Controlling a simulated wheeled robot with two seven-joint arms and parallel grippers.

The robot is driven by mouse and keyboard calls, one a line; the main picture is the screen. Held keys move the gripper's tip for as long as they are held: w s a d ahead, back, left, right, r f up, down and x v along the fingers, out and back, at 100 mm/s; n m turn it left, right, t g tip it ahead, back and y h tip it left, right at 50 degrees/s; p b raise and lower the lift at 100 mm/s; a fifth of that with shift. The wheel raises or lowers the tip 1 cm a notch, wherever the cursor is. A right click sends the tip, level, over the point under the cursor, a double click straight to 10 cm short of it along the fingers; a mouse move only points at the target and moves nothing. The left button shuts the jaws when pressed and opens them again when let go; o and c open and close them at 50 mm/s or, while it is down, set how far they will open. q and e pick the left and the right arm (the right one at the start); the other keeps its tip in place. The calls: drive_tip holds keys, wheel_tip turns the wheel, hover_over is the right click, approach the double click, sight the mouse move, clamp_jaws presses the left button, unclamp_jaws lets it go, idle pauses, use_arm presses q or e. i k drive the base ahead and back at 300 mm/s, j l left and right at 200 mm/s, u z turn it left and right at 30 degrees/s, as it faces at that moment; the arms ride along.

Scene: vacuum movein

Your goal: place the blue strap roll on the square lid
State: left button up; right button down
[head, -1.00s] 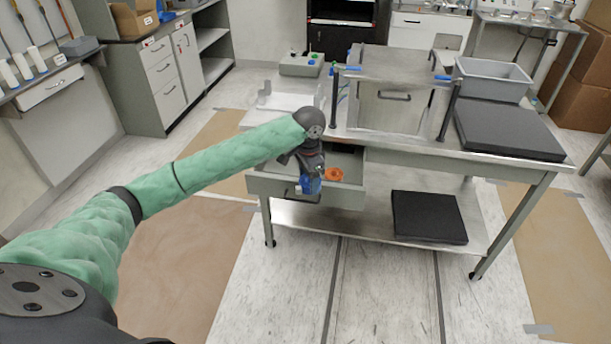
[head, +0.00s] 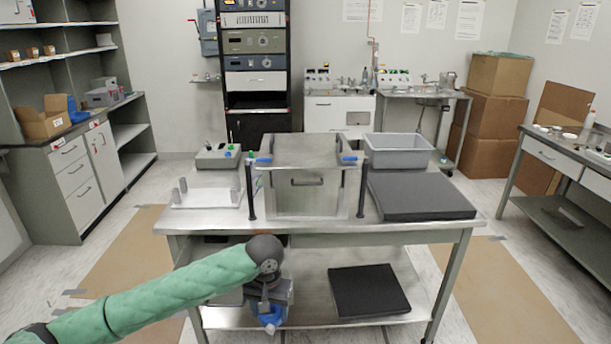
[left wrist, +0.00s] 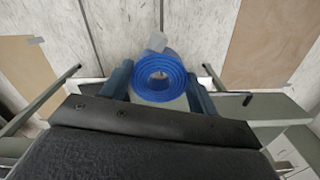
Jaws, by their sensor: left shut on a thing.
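The blue strap roll (left wrist: 176,70) sits between the two fingers of my left gripper (left wrist: 158,92) in the left wrist view, its coiled end facing the camera and a pale loose end at its top. In the head view the left gripper (head: 269,312) points down in front of the table, low by the drawer side, with part of the blue roll (head: 271,321) showing below it. The square metal lid (head: 314,148) lies flat on top of the metal box on the table, farther back and higher than the gripper. My right gripper is in neither view.
The metal table (head: 400,228) carries a grey bin (head: 398,160), a black pad (head: 420,197), a white tray with posts (head: 207,197) and a control box (head: 217,157). Two dark upright posts with blue handles flank the lid. Another black pad (head: 368,291) lies on the lower shelf.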

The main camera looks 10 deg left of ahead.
sight(314, 151)
drive_tip(key=i+l, duration=0.7)
drive_tip(key=i+l+u, duration=0.2)
drive_tip(key=u, duration=0.15)
drive_tip(key=i+l+u, duration=0.2)
drive_tip(key=u, duration=0.15)
drive_tip(key=i+l+u, duration=0.15)
drive_tip(key=l+u, duration=0.2)
